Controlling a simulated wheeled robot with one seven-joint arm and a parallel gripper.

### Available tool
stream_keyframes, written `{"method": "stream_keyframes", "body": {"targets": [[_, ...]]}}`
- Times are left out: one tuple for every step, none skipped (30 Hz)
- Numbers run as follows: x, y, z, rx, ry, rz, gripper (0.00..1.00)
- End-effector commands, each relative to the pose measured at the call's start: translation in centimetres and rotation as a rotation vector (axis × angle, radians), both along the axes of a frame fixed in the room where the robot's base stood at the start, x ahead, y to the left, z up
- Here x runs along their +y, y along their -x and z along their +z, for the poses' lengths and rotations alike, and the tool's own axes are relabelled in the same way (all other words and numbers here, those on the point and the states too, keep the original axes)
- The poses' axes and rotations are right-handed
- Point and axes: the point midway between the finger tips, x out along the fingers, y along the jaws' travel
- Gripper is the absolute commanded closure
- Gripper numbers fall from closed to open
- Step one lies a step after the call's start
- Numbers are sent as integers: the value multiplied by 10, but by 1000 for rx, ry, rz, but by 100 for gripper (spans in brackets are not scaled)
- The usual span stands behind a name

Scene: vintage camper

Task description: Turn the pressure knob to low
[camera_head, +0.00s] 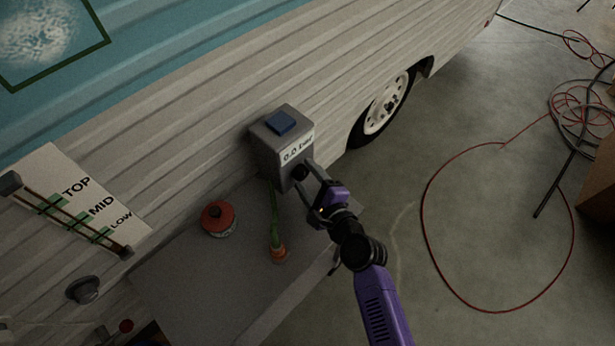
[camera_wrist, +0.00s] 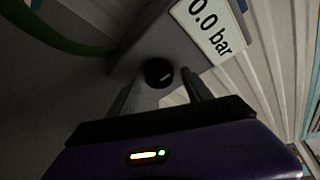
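The black round pressure knob (camera_head: 299,172) is on the front of a grey box (camera_head: 268,150) fixed to the camper's side. The box carries a white label reading "0.0 bar". In the wrist view the knob (camera_wrist: 158,72) shows a short light mark on its face. My gripper (camera_head: 306,178) is at the knob, with its two fingers spread apart. In the wrist view the fingertips (camera_wrist: 160,78) lie to either side of the knob, with gaps visible. I cannot tell whether either finger touches it.
A grey table (camera_head: 190,285) below the box holds a red round object (camera_head: 218,218) and a green hose (camera_head: 275,215) with an orange end. A TOP/MID/LOW scale (camera_head: 85,205) is at the left. Red and black cables lie on the floor at right.

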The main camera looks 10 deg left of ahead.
Motion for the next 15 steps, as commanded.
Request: {"method": "stream_keyframes", "body": {"targets": [[0, 0, 0, 0, 0, 0, 42], [0, 0, 0, 0, 0, 0, 42], [0, 0, 0, 0, -1, -1, 42], [0, 0, 0, 0, -1, -1, 42], [-1, 1, 1, 0, -1, -1, 42], [-3, 3, 1, 0, -1, -1, 42], [-4, 6, 1, 1, -1, -1, 42], [-6, 8, 2, 2, -1, -2, 42], [-9, 12, 4, 1, -1, -3, 42], [-12, 16, 5, 1, -1, -3, 42], [-15, 20, 6, 1, -1, -3, 42], [-18, 26, 8, 1, 0, -2, 42], [-21, 30, 8, 1, 0, -2, 42], [-24, 34, 10, 0, 0, -2, 42], [-27, 39, 11, 1, 0, -2, 42]]}}
